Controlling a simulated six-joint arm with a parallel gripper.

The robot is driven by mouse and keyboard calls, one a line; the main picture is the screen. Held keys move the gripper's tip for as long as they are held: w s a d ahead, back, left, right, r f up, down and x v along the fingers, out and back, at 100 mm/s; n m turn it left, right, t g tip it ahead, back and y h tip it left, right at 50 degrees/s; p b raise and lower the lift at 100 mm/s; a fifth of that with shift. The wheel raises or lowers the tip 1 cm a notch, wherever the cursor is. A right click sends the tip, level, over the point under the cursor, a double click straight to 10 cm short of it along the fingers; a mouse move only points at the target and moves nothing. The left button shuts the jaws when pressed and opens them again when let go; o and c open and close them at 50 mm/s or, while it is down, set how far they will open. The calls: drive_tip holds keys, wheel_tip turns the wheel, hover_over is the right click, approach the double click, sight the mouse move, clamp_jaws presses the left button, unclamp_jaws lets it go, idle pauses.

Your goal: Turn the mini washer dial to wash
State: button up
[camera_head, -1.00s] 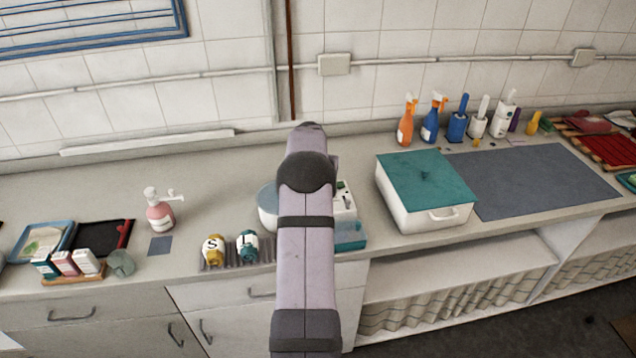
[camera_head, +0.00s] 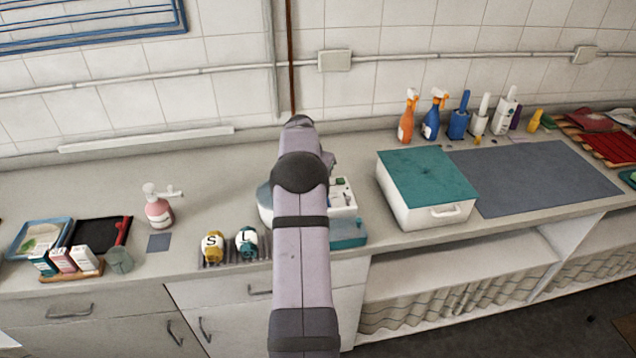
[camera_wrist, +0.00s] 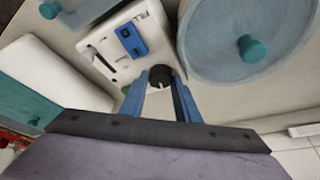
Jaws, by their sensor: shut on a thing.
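The mini washer is mostly hidden behind my arm in the head view. Its white panel (camera_head: 341,198) shows just right of the arm, and part of its round tub (camera_head: 265,204) shows to the left. In the wrist view the white panel (camera_wrist: 122,42) carries a blue switch, and the round tub has a blue-grey lid (camera_wrist: 245,35) with a teal knob. The black dial (camera_wrist: 161,77) sits at the panel's edge. My gripper (camera_wrist: 161,90), with blue fingers, is shut on the dial. A pale mark shows on the dial; the setting it points to cannot be read.
A white box with a teal lid (camera_head: 428,176) stands right of the washer. The S bottle (camera_head: 213,246) and L bottle (camera_head: 247,243) stand at the front left. A pink pump bottle (camera_head: 158,212) is farther left. The counter behind is mostly clear.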

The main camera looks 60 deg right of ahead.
drive_tip(key=m+g, duration=0.1)
drive_tip(key=m, duration=0.2)
drive_tip(key=shift+w, duration=0.15)
drive_tip(key=shift+m+g+p, duration=0.5)
drive_tip(key=shift+m, duration=0.6)
drive_tip(key=o, duration=1)
drive_tip(key=shift+b+v, duration=1.35)
drive_tip(key=shift+v, duration=2.35)
drive_tip(key=shift+d, duration=0.1)
